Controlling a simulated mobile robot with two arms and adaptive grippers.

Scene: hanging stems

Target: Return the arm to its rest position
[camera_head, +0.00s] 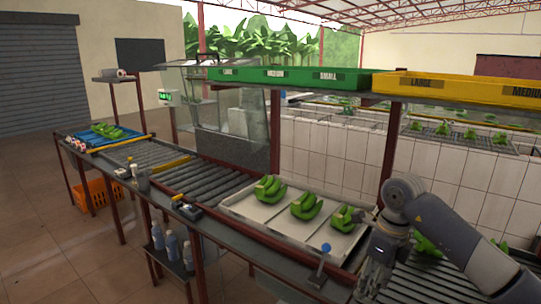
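My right arm (441,222) comes in from the right, bent at a grey joint, and its forearm reaches down to the front. My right gripper (370,280) points downward at the lower right, in front of the white tray's right end. Its fingertips are small and dark near the bottom edge, and I cannot tell whether they are apart or hold anything. My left arm and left gripper are not in view.
A white tray (243,207) holds green banana bunches (306,206) on the roller conveyor (205,180). More bananas (427,246) lie behind my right arm. Green crates (290,77) and yellow crates (450,86) stand on the shelf above. A blue-handled lever (325,249) stands beside my gripper.

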